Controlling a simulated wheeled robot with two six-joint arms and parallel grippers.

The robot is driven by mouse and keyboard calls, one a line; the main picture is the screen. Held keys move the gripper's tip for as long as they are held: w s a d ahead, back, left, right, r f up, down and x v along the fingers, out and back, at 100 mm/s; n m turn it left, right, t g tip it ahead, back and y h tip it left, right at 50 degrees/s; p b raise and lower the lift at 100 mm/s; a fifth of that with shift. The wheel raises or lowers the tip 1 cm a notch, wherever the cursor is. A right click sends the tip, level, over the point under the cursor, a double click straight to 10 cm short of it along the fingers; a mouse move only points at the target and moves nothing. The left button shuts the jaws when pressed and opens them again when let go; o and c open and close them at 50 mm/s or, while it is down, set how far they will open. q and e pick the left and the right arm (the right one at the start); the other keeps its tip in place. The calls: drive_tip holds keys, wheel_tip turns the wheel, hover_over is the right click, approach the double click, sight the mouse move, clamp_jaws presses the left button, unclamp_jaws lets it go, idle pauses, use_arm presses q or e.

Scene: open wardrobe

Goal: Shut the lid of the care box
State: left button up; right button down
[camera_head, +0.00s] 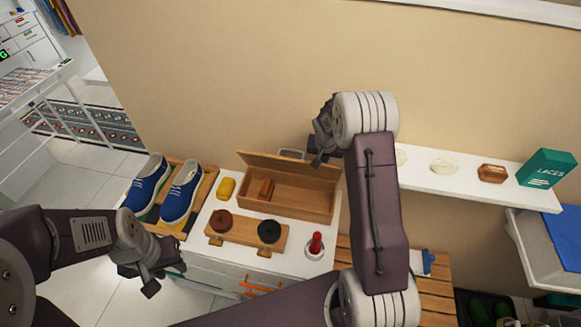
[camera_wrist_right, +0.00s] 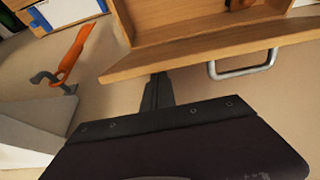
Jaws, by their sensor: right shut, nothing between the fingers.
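The wooden care box (camera_head: 300,201) stands on the white cabinet top with its lid (camera_head: 300,168) open, tilted up along the wall side. A small brown block (camera_head: 266,189) lies inside. A metal handle shows behind the lid's upper edge, clearer in the right wrist view (camera_wrist_right: 243,68), where the lid (camera_wrist_right: 200,58) is seen close. My right gripper (camera_head: 316,155) is at the lid's right end; its shut, empty fingers (camera_wrist_right: 157,92) are at or just behind the lid edge, contact unclear. My left gripper (camera_head: 163,280) hangs low at the left, away from the box; its jaw opening is unclear.
Blue shoes (camera_head: 181,192) stand on a board to the left. A yellow block (camera_head: 226,187), a wooden rack (camera_head: 246,233) with brown and black discs, and a red-topped item (camera_head: 316,244) surround the box. A wall shelf (camera_head: 450,185) at right holds a green LACES box (camera_head: 547,169).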

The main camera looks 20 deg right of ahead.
drive_tip(key=shift+s+a+f+b, duration=0.5)
drive_tip(key=shift+s+b, duration=0.2)
drive_tip(key=shift+b, duration=0.6)
drive_tip(key=shift+s, duration=0.1)
drive_tip(key=shift+r, duration=0.1)
